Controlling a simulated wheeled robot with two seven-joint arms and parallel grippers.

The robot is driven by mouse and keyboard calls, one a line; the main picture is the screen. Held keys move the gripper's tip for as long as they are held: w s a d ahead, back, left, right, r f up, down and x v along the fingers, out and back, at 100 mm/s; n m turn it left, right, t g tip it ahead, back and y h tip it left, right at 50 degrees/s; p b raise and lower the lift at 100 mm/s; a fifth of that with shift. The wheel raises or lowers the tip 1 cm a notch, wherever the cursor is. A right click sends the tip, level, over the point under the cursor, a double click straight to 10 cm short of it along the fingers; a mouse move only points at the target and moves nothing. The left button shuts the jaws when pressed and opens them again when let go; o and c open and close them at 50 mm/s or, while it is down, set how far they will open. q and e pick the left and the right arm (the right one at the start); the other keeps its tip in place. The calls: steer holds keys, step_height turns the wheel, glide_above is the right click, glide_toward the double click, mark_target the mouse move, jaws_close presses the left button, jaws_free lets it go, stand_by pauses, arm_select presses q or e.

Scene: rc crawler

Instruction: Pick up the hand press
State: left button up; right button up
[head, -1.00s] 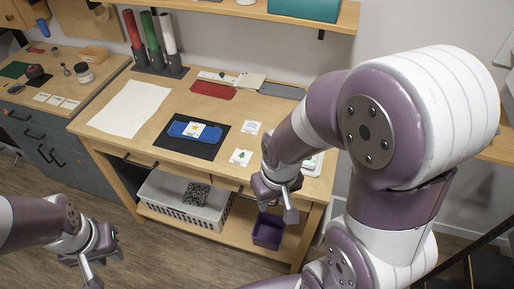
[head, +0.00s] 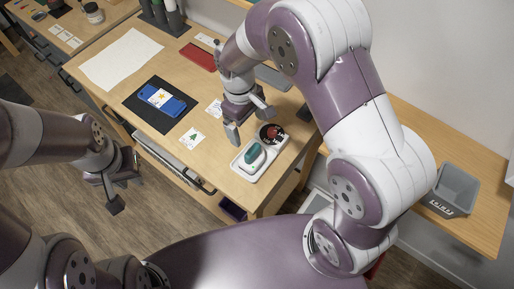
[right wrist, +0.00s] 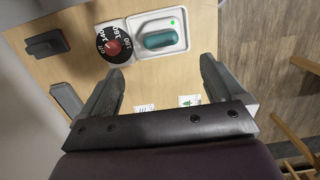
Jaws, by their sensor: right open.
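The hand press with a teal grip (head: 254,156) rests on its white base (head: 246,173) near the right front of the workbench. In the right wrist view the teal grip (right wrist: 160,40) lies on the white base at the top, beside a dial. My right gripper (head: 249,123) is open and empty above the bench, just behind and left of the press. Its two fingers also show apart in the right wrist view (right wrist: 161,88), with the press beyond them. My left gripper (head: 124,186) looks open and empty, over the floor in front of the bench.
A black dial with red centre (head: 271,134) adjoins the press base. A blue item (head: 172,104) lies on a dark mat (head: 138,97). Picture cards (head: 192,138), a white sheet (head: 108,62) and a red item (head: 196,57) lie around. A grey bin (head: 458,186) stands at right.

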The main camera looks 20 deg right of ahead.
mark_target(252, 149)
steer(key=f, duration=0.1)
steer(key=s+f, duration=0.1)
steer(key=f, duration=0.1)
steer(key=shift+s+a+f+p, duration=0.15)
steer(key=shift+a+f+p, duration=0.05)
steer(key=shift+a+p, duration=0.15)
steer(key=f, duration=0.1)
steer(key=d+f, duration=0.1)
steer(key=f, duration=0.2)
steer(key=shift+w+d+p, duration=0.15)
steer(key=shift+w+p, duration=0.1)
steer(key=shift+p, duration=0.1)
steer(key=f, duration=0.1)
steer(key=f+p, duration=0.1)
steer(key=f, duration=0.2)
steer(key=shift+s, duration=0.35)
steer(key=shift+f, duration=0.3)
arm_select(q)
steer(key=r, duration=0.3)
steer(key=shift+s+r, duration=0.1)
steer(key=shift+s, duration=0.1)
arm_select(e)
steer(key=shift+w+d+f, duration=0.1)
steer(key=shift+d, duration=0.05)
steer(key=c, duration=1)
steer(key=shift+c, duration=0.2)
